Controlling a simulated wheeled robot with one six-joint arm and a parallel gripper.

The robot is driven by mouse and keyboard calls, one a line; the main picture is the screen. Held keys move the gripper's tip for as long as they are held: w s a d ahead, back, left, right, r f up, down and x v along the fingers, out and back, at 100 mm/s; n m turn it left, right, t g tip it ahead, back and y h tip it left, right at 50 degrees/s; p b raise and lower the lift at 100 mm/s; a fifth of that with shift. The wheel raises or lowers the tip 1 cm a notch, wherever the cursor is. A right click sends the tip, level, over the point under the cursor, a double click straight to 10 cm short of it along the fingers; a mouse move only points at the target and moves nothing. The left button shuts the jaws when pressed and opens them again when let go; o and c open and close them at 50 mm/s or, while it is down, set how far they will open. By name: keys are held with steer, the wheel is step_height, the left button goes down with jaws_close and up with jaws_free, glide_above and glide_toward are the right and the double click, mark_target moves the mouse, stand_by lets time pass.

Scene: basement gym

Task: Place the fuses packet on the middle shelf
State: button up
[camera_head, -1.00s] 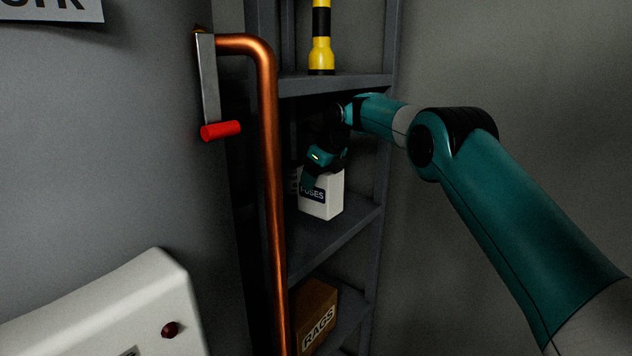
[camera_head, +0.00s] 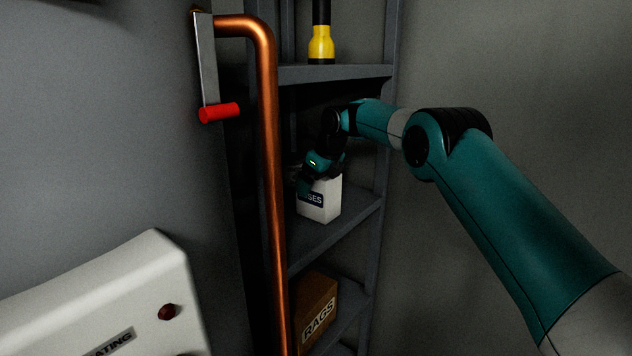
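The fuses packet (camera_head: 321,201), a white box with a dark label reading "...SES", is upright at the middle shelf (camera_head: 322,242) of the dark grey rack. Its base appears at or very near the shelf surface; I cannot tell if it touches. My gripper (camera_head: 307,185) reaches down from above at the packet's upper left, with a dark finger across part of the label. The other finger is hidden, so I cannot see whether the gripper is shut on the packet or open around it.
A copper pipe (camera_head: 270,180) runs down in front of the rack's left side, near a red-handled lever (camera_head: 219,113). The upper shelf (camera_head: 335,73) holds a yellow-and-black object (camera_head: 320,45). A RAGS box (camera_head: 318,310) sits below. A white heating unit (camera_head: 110,300) stands left.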

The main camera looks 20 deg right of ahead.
steer(key=shift+r, duration=0.1)
steer(key=v, duration=0.4)
steer(key=shift+r, duration=0.2)
steer(key=s+d+b, duration=0.3)
steer(key=s+d, duration=0.4)
steer(key=s, duration=0.3)
steer(key=s+a+r+n+g, duration=0.1)
steer(key=s+a+n, duration=0.4)
steer(key=s+n, duration=0.3)
steer(key=s+a+r+n+g, duration=0.1)
steer(key=s+a+n, duration=0.4)
steer(key=s+n, duration=0.3)
steer(key=s+a+f+n+g, duration=0.1)
steer(key=s+a+f+n, duration=0.1)
steer(key=s+n, duration=0.8)
steer(key=s+a+f+n+y, duration=0.1)
steer(key=s+a+f+n, duration=0.1)
steer(key=s+n, duration=0.8)
steer(key=s, duration=0.3)
steer(key=shift+s+a+g, duration=0.15)
steer(key=shift+g, duration=0.25)
